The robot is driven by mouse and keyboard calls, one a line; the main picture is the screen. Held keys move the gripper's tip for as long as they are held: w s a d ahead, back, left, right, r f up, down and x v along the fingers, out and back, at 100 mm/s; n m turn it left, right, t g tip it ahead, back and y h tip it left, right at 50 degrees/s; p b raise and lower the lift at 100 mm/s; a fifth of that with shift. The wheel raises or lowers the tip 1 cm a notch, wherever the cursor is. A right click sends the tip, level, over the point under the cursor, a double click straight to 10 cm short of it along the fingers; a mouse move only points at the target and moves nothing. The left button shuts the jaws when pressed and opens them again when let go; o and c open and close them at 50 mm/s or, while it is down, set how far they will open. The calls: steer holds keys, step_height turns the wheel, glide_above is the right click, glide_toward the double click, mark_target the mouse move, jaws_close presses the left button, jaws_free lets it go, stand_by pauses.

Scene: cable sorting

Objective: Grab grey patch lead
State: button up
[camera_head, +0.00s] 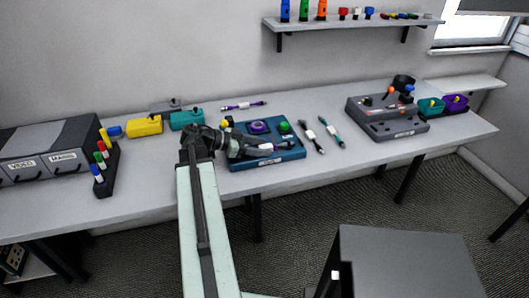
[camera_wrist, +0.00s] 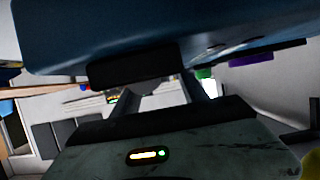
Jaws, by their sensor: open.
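A dark grey patch lead (camera_head: 312,136) with a pale band lies on the bench, right of the blue box. A teal lead (camera_head: 331,131) lies just to its right, and a purple lead (camera_head: 243,105) lies farther back. My gripper (camera_head: 276,147) is low over the front of the blue box (camera_head: 262,160), left of the grey lead and apart from it. The gripper is open; no lead shows between its fingers. The wrist view is mostly filled by a large blue surface (camera_wrist: 150,38) and dark parts close up, and I cannot make out the grey lead there.
The blue box carries a purple ring (camera_head: 258,127) and a green knob (camera_head: 284,127). Yellow (camera_head: 144,127) and teal blocks stand left. The front bench strip right of the blue box is clear.

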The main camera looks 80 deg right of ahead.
jaws_close()
step_height(320, 180, up, 10)
steer(key=p, duration=1)
